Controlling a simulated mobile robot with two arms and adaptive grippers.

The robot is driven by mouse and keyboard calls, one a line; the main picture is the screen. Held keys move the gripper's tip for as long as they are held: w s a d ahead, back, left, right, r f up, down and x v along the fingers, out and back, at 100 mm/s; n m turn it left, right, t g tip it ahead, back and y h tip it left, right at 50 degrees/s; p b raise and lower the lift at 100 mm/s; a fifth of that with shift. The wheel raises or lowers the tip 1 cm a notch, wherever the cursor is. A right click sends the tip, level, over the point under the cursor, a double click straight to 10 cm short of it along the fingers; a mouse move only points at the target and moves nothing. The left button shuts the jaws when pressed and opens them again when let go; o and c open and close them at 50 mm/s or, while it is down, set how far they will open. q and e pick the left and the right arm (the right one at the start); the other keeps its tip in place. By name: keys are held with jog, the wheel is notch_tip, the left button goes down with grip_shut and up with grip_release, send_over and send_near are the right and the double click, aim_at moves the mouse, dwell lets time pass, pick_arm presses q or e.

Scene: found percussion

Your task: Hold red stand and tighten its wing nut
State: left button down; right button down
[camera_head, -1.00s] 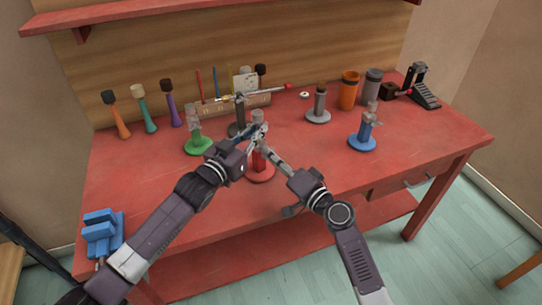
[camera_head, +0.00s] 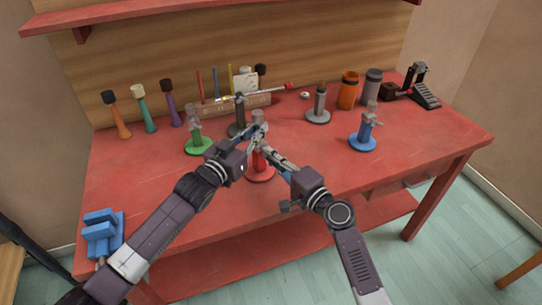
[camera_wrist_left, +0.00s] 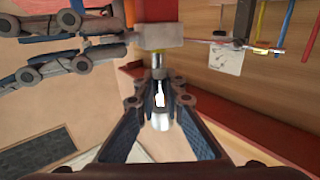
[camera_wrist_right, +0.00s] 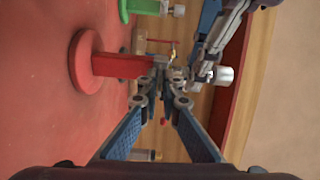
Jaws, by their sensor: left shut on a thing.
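The red stand (camera_head: 260,174) stands upright near the middle of the table, with a round red base, a red post, a grey collar and a silver top. My left gripper (camera_head: 257,136) is shut on the stand's upper rod, between the grey collar (camera_wrist_left: 160,36) and the silver top (camera_wrist_left: 161,118). My right gripper (camera_wrist_right: 166,80) has its fingertips at the side of the collar, close to my left fingers. The wing nut is hidden or too small to make out there, and I cannot tell whether the right fingers are shut on it.
A green stand (camera_head: 197,144) is to the left, a blue stand (camera_head: 363,140) to the right and a grey stand (camera_head: 319,108) behind. Orange (camera_head: 348,92) and grey cups, several mallets and a pedal (camera_head: 422,90) line the back. The front right of the table is clear.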

pick_arm(q)
jog(key=shift+s+d, duration=0.1)
pick_arm(e)
jog(key=shift+w+d, duration=0.1)
jog(key=shift+d, duration=0.05)
jog(key=c, duration=2.2)
grip_release()
pick_arm(q)
jog(key=shift+f, duration=0.1)
pick_arm(e)
jog(key=shift+o, duration=0.4)
jog(key=v, duration=1.2)
